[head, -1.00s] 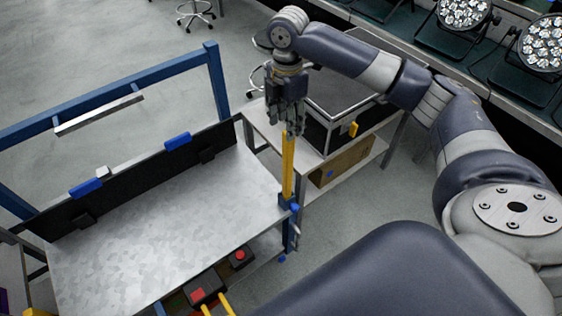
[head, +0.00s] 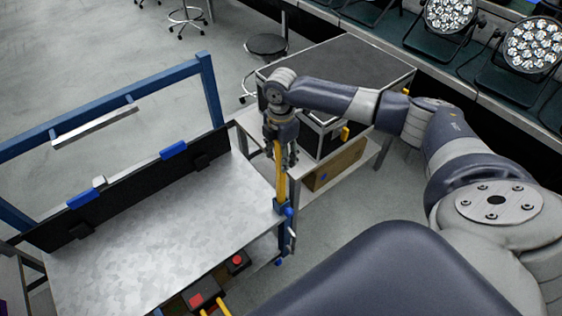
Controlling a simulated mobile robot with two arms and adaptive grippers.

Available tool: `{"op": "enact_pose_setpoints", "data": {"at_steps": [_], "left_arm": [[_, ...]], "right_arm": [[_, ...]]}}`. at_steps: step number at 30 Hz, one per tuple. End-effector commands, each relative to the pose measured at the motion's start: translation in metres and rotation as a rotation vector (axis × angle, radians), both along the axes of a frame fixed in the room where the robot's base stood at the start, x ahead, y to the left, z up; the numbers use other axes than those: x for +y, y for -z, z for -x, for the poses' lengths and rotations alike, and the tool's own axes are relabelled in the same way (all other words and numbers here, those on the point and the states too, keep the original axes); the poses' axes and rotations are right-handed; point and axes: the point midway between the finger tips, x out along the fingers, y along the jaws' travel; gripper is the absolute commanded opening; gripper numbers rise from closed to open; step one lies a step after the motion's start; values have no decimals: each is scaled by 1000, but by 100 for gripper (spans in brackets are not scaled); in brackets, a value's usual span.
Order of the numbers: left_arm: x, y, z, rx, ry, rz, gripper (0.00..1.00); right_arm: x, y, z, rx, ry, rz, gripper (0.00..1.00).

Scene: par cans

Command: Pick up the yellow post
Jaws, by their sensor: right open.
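The yellow post (head: 280,180) stands upright at the right corner of the metal worktable, in a blue bracket (head: 282,207). My right gripper (head: 281,155) points down over the top of the post. Its fingers are apart, with the upper part of the post between or just in front of them; I cannot tell whether they touch it. My left gripper is not in view.
The metal worktable (head: 150,230) has a black back panel with blue clips and a blue frame. A black case (head: 335,75) and a shelf (head: 310,187) stand behind the post. Stage lights (head: 535,45) line a bench at the upper right.

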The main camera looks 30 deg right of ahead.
Motion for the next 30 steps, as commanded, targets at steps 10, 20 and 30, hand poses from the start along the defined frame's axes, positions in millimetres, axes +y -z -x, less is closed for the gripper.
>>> {"op": "enact_pose_setpoints", "data": {"at_steps": [10, 20, 30], "left_arm": [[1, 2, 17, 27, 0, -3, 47], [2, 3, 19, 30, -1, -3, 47], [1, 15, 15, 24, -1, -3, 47]], "right_arm": [[0, 0, 0, 1, 1, 0, 2], [0, -3, -1, -1, 1, 0, 2], [0, -60, -2, -6, 0, -1, 2]]}}
